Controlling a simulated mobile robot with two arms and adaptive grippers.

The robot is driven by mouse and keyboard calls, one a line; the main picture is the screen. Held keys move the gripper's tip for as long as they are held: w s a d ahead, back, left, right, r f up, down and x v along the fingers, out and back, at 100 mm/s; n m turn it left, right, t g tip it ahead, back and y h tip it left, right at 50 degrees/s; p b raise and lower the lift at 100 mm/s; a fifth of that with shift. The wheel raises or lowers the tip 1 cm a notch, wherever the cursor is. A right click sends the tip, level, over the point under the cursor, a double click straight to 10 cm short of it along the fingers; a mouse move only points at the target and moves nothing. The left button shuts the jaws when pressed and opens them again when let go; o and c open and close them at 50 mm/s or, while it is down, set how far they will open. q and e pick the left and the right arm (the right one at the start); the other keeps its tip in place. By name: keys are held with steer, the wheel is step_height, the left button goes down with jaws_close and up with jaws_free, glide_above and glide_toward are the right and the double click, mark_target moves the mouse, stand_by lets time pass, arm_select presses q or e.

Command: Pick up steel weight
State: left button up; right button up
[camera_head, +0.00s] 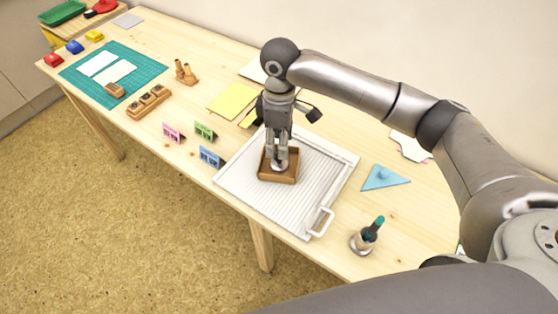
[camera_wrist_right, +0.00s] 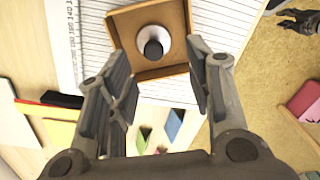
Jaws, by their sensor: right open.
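The steel weight (camera_head: 281,166) is a small round silver piece with a dark knob. It stands in a square brown wooden tray (camera_head: 291,179) on a white ribbed board (camera_head: 322,185). In the right wrist view the weight (camera_wrist_right: 154,47) shows from above in the tray. My right gripper (camera_head: 277,155) points down over the tray, open and empty, and partly hides the weight in the head view. In the right wrist view its fingers (camera_wrist_right: 158,72) are apart, with the weight ahead between them. A dark fingered shape, seemingly my left gripper (camera_wrist_right: 298,20), is cut off at the upper right.
Pink (camera_head: 173,133), green (camera_head: 204,132) and blue (camera_head: 210,156) cards stand left of the board. A wooden stamp holder (camera_head: 148,102) and green mat (camera_head: 138,68) lie farther left.

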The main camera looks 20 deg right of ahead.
mark_target(279, 161)
steer(key=f, duration=0.7)
steer(key=shift+w+d+f, duration=0.15)
steer(key=shift+w+f, duration=0.05)
steer(key=shift+w, duration=0.1)
jaws_close()
